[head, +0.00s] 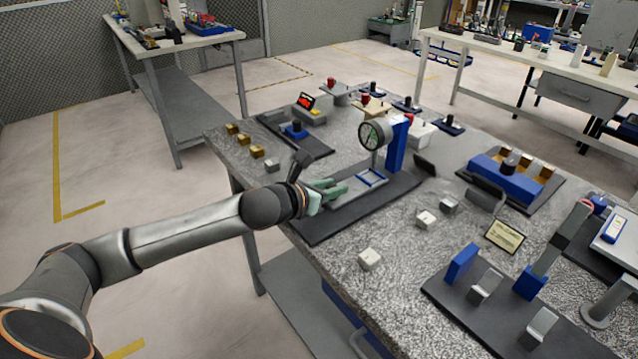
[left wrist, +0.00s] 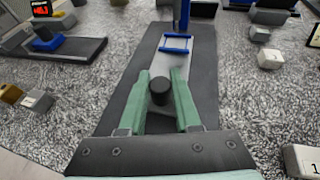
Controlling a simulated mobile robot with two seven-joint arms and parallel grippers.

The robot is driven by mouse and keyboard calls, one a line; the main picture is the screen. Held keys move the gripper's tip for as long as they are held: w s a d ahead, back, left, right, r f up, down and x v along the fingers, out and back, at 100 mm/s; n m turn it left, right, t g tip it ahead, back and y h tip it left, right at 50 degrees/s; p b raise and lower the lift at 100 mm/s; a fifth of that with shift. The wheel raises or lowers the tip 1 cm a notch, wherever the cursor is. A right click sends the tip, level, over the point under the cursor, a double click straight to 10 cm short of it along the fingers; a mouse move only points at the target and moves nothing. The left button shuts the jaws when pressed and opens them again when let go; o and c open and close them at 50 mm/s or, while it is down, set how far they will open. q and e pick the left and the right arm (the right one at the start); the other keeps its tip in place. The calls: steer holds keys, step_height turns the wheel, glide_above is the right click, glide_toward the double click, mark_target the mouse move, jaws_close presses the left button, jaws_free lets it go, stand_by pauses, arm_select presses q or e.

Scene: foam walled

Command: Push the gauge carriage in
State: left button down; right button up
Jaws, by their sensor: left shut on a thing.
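The gauge stand is on a dark base plate (head: 325,227) on the speckled table. Its round dial gauge (head: 376,134) is fixed to a blue post (head: 397,145). The gauge carriage is a light grey slide with a blue rectangular frame (head: 371,178) on it, below the dial; the frame also shows in the left wrist view (left wrist: 176,50). A black knob (left wrist: 160,87) is at the carriage's near end. My left gripper (head: 328,188) has green fingers, one on each side of the knob, and is shut on it. My right gripper is not in view.
Small light blocks (head: 369,259) lie on the table right of the stand. A blue fixture (head: 505,180) is at the right. Black and blue fixtures crowd the front right.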

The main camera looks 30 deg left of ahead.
arm_select(q)
steer(key=shift+w+a+r, duration=0.2)
steer(key=shift+w+r, duration=0.15)
steer(key=shift+w, duration=0.1)
steer(key=c, duration=1)
jaws_free()
steer(key=shift+w+d+f, duration=0.1)
steer(key=shift+o, duration=0.9)
steer(key=shift+f, duration=0.15)
steer(key=shift+o, duration=1)
steer(key=shift+d, duration=0.2)
steer(key=shift+f, duration=0.1)
steer(key=shift+s, duration=0.2)
